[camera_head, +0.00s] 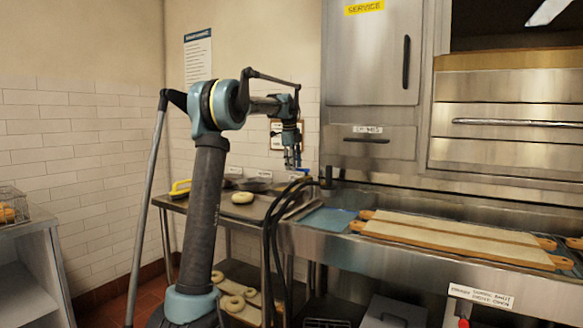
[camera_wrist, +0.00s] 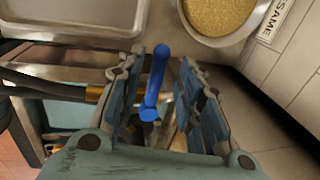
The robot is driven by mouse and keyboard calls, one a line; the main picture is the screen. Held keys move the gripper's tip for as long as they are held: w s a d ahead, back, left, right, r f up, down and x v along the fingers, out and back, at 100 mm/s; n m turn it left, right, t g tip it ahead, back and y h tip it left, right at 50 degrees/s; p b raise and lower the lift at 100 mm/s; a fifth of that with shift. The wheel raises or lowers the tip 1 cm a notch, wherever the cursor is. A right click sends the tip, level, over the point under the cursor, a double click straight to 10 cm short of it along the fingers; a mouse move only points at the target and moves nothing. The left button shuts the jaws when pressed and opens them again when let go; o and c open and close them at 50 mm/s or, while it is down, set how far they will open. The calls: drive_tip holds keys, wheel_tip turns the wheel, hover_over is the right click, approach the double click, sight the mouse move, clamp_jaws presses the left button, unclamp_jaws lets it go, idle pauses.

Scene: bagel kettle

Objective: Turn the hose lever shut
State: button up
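The blue hose lever (camera_wrist: 155,82) shows in the wrist view as a blue handle with a rounded end, between my gripper's fingers. My gripper (camera_wrist: 160,60) is open, with one finger on each side of the lever. A gap seems to show on both sides, so I see no grip on it. A brass fitting (camera_wrist: 94,94) and a dark hose (camera_wrist: 42,89) lie to the left of the left finger.
A metal tray (camera_wrist: 75,52) and a bowl of sesame (camera_wrist: 218,14) lie beyond the fingertips. In the head view, a bagel (camera_head: 242,197) sits on the metal table (camera_head: 178,203). Long wooden boards (camera_head: 450,238) lie on the counter at right. A steel oven (camera_head: 505,122) stands behind.

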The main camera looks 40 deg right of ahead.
wheel_tip(320, 180, up, 11)
drive_tip(key=a, duration=0.2)
drive_tip(key=shift+s, duration=0.2)
drive_tip(key=shift+a, duration=0.15)
idle(0.4)
drive_tip(key=s+a+f+n, duration=0.1)
drive_tip(key=a+f+n, duration=0.35)
drive_tip(key=a, duration=0.85)
drive_tip(key=a+f+n+t, duration=0.1)
drive_tip(key=a+f+n, duration=0.35)
drive_tip(key=a, duration=0.85)
drive_tip(key=s+a+f+n, duration=0.1)
drive_tip(key=a+f+n, duration=0.2)
drive_tip(key=a+n, duration=0.75)
drive_tip(key=s+a+f+n+y, duration=0.1)
drive_tip(key=s+a+f+n, duration=0.5)
drive_tip(key=s+a+f, duration=0.5)
drive_tip(key=s+a+f+n+y, duration=0.1)
drive_tip(key=s+a+f+n, duration=0.6)
drive_tip(key=f, duration=1.1)
drive_tip(key=s+a, duration=0.3)
drive_tip(key=a, duration=0.3)
drive_tip(key=shift+s+a, duration=0.25)
drive_tip(key=shift+s, duration=0.15)
drive_tip(key=shift+f, duration=0.1)
